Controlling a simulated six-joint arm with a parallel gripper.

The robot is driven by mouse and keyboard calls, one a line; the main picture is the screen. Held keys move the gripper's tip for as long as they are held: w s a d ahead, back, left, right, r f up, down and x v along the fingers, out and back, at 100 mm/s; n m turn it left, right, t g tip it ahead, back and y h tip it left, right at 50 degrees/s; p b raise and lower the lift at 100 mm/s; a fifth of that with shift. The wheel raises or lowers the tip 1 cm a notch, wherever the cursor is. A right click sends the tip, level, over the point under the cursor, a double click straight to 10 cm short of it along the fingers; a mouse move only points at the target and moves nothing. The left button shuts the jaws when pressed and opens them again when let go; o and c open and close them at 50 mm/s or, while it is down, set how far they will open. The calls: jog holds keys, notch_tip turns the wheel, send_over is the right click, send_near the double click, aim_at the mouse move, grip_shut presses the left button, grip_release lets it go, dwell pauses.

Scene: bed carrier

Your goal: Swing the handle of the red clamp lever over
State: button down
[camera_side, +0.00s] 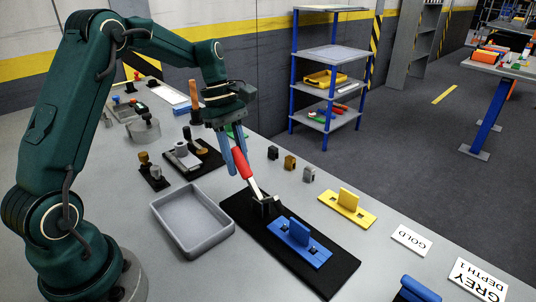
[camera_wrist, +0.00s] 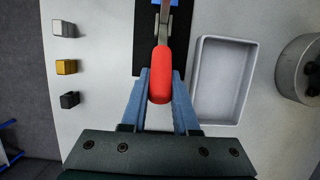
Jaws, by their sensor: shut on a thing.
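The red clamp lever handle (camera_side: 241,162) tilts upward from its pivot, leaning left in the side view. Its pale metal shank (camera_side: 256,190) runs down to a dark clamp body (camera_side: 265,207) on a black base plate (camera_side: 323,275). My gripper (camera_side: 239,167) reaches down from above, its blue fingers shut on the red handle. In the wrist view the handle (camera_wrist: 160,82) lies between my gripper's fingers (camera_wrist: 160,73), one on each side. A blue carrier (camera_side: 299,243) with an upright tab sits on the same plate, just right of the clamp; only its edge shows in the wrist view.
A grey tray (camera_side: 161,222) stands close left of the plate, also in the wrist view (camera_wrist: 197,95). A yellow carrier (camera_side: 347,208) lies to the right. Small black, brass and grey blocks (camera_side: 290,162) stand behind. A black fixture (camera_side: 207,165) with parts lies behind the tray.

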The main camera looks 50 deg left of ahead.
jog(key=shift+a+f, duration=0.4)
jog(key=shift+f, duration=0.35)
jog(key=shift+a+f, duration=0.3)
jog(key=shift+f, duration=0.3)
jog(key=shift+a+f, duration=0.25)
jog(key=shift+f, duration=0.3)
dwell(0.3)
jog(key=shift+a+f, duration=0.1)
jog(key=shift+f, duration=0.6)
